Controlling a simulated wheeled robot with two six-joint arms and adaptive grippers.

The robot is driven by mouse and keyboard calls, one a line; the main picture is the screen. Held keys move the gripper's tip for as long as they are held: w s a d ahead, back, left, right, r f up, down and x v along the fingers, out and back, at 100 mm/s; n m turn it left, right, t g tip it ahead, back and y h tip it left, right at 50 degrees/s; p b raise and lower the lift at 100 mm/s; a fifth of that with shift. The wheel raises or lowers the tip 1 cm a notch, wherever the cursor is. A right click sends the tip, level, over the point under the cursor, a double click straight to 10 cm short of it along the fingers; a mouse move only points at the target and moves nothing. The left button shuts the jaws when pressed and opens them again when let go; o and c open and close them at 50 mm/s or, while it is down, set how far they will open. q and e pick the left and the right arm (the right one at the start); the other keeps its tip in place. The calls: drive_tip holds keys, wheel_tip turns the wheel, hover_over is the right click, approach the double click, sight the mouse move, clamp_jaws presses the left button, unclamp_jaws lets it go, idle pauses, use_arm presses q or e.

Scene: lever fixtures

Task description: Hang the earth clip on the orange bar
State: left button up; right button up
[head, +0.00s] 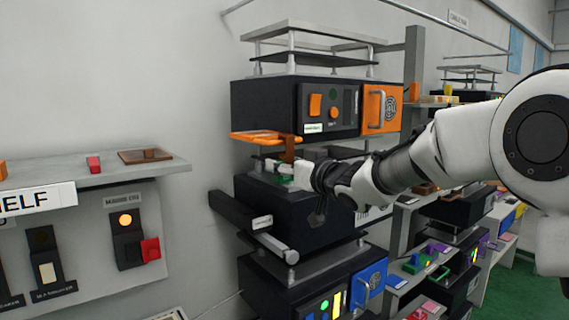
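The orange bar (262,136) is a flat loop that juts out to the left from the front of the upper black unit. A brown hook-shaped piece (289,149), which looks like the earth clip, stands upright at the bar's right end. Its top is level with the bar; I cannot tell whether it rests on it. My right gripper (291,172) reaches in from the right, just below the bar, with its fingertips at the brown piece's lower end. Its grip is too small to make out. A small green part (279,178) shows by the fingertips. My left gripper is out of view.
The upper black unit (265,98) has an orange handled panel (381,108). Below it are a lower black unit (300,220) with a projecting rail and a blue-panelled unit (368,287). A grey shelf (60,180) is at left. Open space lies between shelf and stack.

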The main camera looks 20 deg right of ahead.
drive_tip(key=shift+s, duration=0.15)
clamp_jaws()
drive_tip(key=shift+w+f, duration=0.1)
drive_tip(key=shift+w, duration=0.15)
drive_tip(key=o, duration=1.4)
unclamp_jaws()
drive_tip(key=shift+o, duration=0.2)
drive_tip(key=shift+s, duration=0.2)
